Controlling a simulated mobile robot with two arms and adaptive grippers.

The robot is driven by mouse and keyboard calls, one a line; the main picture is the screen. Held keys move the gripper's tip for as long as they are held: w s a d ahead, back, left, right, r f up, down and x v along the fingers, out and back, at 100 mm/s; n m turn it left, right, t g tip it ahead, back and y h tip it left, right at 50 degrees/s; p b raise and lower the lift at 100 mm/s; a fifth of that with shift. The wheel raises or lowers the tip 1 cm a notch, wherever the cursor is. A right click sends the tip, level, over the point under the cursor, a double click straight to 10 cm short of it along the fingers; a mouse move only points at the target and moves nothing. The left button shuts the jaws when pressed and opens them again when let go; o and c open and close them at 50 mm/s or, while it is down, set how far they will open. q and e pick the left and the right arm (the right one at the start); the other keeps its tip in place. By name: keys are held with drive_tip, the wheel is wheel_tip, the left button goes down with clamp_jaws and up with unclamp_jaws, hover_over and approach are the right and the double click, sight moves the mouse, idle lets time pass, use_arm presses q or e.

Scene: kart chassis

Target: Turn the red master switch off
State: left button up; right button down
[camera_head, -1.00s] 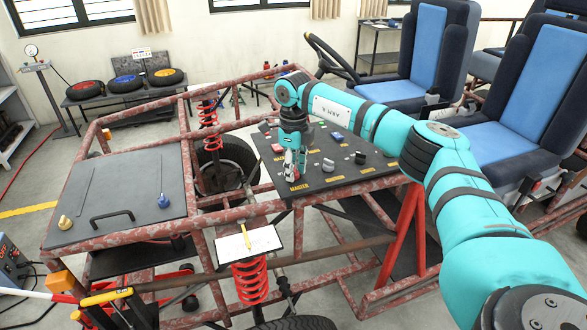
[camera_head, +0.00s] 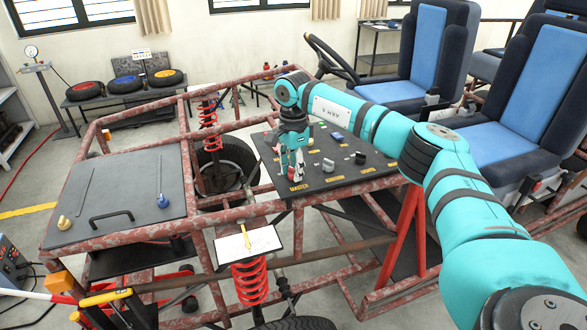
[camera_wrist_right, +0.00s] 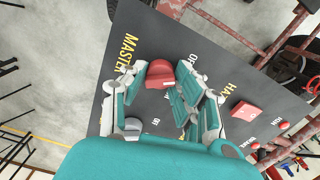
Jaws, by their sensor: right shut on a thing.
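The red master switch (camera_wrist_right: 160,73) shows in the right wrist view near the yellow MASTER lettering on the dark panel (camera_wrist_right: 140,27). My right gripper (camera_wrist_right: 160,86) has its fingers on either side of the switch and is shut on it. In the head view my right gripper (camera_head: 293,170) reaches down to the near left corner of the panel (camera_head: 345,178), by the MASTER label. The gripper mostly hides the switch there. My left gripper is in neither view.
A red square button (camera_wrist_right: 245,111) lies beside the gripper in the wrist view. Grey knobs (camera_head: 328,165) stand further right on the panel. Blue seats (camera_head: 483,155) stand behind my arm.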

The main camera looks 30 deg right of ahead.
sight(293, 168)
drive_tip(key=shift+r+n, duration=0.1)
drive_tip(key=shift+n, duration=1)
drive_tip(key=c, duration=1)
unclamp_jaws()
wheel_tip(293, 168, up, 12)
